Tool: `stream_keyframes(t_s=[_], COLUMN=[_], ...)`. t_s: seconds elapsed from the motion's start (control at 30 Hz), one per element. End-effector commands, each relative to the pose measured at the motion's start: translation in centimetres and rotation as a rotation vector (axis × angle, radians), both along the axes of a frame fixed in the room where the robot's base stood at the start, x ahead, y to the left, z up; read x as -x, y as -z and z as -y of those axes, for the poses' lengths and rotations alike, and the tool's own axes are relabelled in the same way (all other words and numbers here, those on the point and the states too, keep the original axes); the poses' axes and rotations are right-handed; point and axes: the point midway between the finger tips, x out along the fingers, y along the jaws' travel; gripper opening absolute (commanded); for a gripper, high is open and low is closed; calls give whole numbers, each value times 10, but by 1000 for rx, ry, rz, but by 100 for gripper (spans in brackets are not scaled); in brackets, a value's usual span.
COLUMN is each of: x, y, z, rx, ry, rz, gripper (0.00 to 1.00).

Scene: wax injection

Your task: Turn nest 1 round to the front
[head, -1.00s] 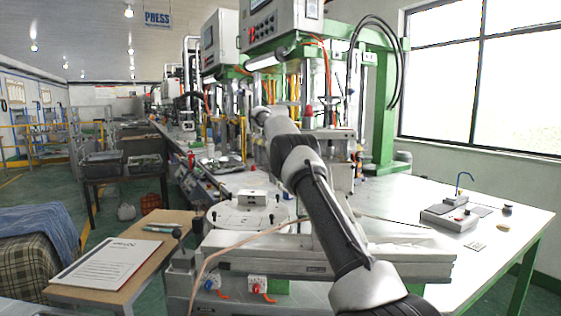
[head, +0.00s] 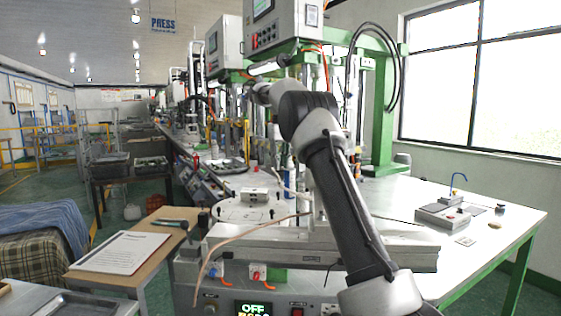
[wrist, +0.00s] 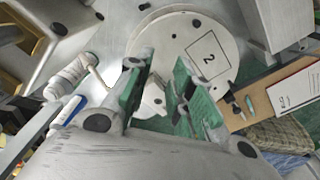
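The white round turntable (head: 238,210) is on the press bench, with a small pale metal block (head: 254,195) on top. In the wrist view the turntable (wrist: 228,40) is below my gripper, and a square outlined label "2" (wrist: 208,57) shows on it. I cannot read a "1", so I cannot tell where nest 1 is. My gripper (wrist: 162,75) is open, its green-padded fingers apart above the turntable's edge. A small light part (wrist: 154,101) shows between the fingers, apparently not gripped. In the head view my arm hides the gripper.
A white bottle (wrist: 66,80) is beside the turntable in the wrist view. A side desk (head: 150,250) with a printed sheet (head: 122,252) stands at left. A panel display (head: 253,309) reads "OFF". The bench's right part is mostly clear around a small grey device (head: 443,215).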

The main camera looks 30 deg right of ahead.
Motion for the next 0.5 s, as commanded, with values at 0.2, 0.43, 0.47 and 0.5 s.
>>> stream_keyframes(t_s=[0.2, 0.43, 0.47, 0.5], x=[7, 7, 7, 7], y=[-7, -7, -7, -7], z=[-3, -3, -3, -3], rx=[1, 1, 1, 1], ry=[1, 1, 1, 0], rz=[6, 6, 6, 6], gripper=[23, 23, 23, 23])
